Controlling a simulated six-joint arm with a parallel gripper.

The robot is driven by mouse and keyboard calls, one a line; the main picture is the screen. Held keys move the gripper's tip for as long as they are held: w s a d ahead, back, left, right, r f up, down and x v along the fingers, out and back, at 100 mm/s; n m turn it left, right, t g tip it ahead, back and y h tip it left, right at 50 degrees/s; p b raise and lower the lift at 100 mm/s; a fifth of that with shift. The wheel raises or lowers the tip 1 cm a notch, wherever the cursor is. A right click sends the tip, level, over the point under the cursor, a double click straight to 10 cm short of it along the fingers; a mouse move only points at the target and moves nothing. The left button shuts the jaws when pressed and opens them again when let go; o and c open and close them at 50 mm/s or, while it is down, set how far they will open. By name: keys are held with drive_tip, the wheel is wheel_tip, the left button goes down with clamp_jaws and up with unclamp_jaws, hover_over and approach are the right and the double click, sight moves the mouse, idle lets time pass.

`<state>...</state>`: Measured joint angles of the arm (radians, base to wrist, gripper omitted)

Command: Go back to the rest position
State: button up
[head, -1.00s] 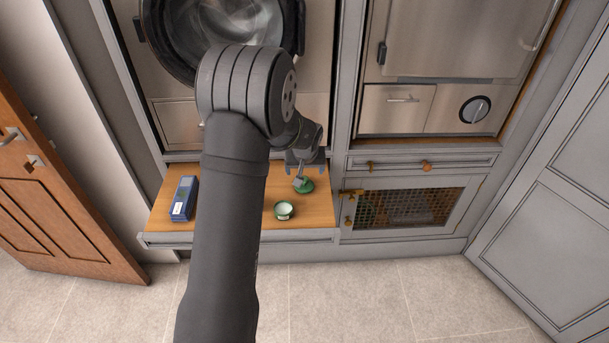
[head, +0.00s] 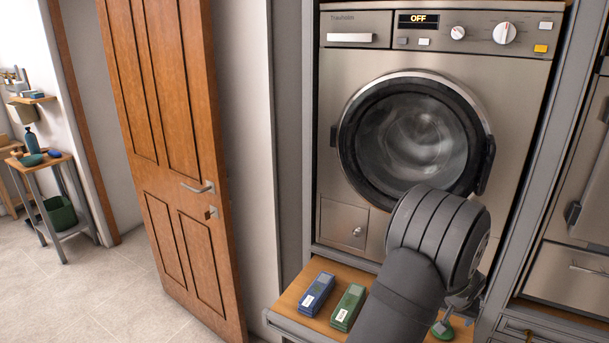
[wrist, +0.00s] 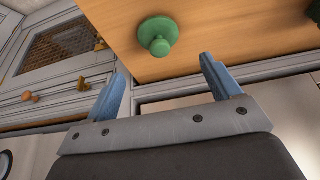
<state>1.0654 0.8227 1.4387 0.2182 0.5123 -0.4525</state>
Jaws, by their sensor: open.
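My gripper (wrist: 163,85) is open, with two blue fingers and nothing between them in the wrist view. A green round-based object with a knob (wrist: 158,36) is on the wooden surface beyond the fingertips, apart from them. In the head view my gripper (head: 462,300) is partly hidden behind my arm at lower right. The green knobbed object (head: 442,330) shows just below it. My arm still reaches out over the pull-out wooden shelf (head: 296,290).
A blue box (head: 317,294) and a green box (head: 348,306) lie on the shelf, left of my arm. A washing machine (head: 330,170) reading OFF stands behind. A wooden door (head: 170,130) stands open at left. A small table (head: 40,163) is farther left, with clear floor between.

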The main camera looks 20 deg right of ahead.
drive_tip(key=x, duration=0.8)
drive_tip(key=shift+f, duration=0.25)
drive_tip(key=shift+w+d, duration=0.1)
drive_tip(key=shift+d, duration=0.05)
drive_tip(key=shift+r, duration=1.2)
